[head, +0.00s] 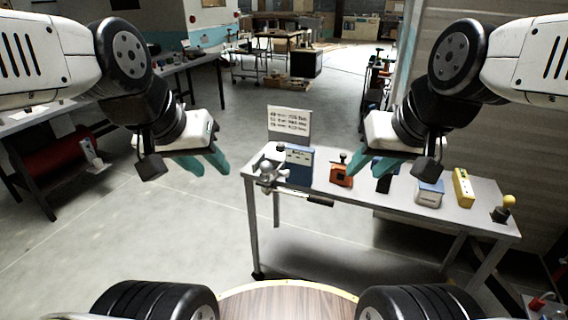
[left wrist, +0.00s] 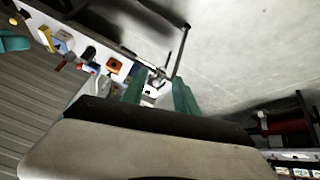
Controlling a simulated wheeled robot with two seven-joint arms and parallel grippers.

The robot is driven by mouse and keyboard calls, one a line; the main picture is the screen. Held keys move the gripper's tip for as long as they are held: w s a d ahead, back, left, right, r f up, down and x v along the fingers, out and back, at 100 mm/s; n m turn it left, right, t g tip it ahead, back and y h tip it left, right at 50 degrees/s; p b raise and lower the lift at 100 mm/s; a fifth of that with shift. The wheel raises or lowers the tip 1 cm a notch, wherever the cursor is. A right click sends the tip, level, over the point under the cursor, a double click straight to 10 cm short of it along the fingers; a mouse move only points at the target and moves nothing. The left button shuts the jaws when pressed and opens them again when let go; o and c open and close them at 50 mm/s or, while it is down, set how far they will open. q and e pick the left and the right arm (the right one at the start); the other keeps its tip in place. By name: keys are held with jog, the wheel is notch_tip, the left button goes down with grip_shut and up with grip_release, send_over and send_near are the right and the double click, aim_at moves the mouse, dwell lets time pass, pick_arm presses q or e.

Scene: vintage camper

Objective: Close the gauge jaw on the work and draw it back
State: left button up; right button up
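A small silver metal device (head: 267,174), perhaps the gauge, is at the left end of the workbench (head: 330,200); I cannot make out its jaw or any work in it. It also shows as a pale shape (left wrist: 152,90) between the fingers in the left wrist view. My left gripper (head: 206,163) has its teal fingers apart and empty, in the air left of the bench. My right gripper (head: 368,168) has its fingers apart, in front of the middle of the bench in the picture, and partly hides things there.
On the bench stand a blue box (head: 299,165), an orange block with a black knob (head: 341,174), a blue-and-white box (head: 429,194), a yellow block (head: 462,187) and a yellow-knobbed piece (head: 503,208). A lettered sign (head: 290,122) stands behind.

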pick_arm(q)
jog(key=shift+o, duration=1.3)
jog(key=shift+w, duration=0.25)
jog(key=m+g+y, duration=0.2)
jog(key=m+y, duration=0.4)
jog(key=m, duration=1.5)
send_over(288, 171)
jog(key=s+d, duration=0.2)
jog(key=s, duration=0.1)
notch_tip(288, 171, down, 21)
jog(key=x, duration=0.7)
jog(key=shift+w+d+f, duration=0.2)
jog(key=shift+w+f, duration=0.05)
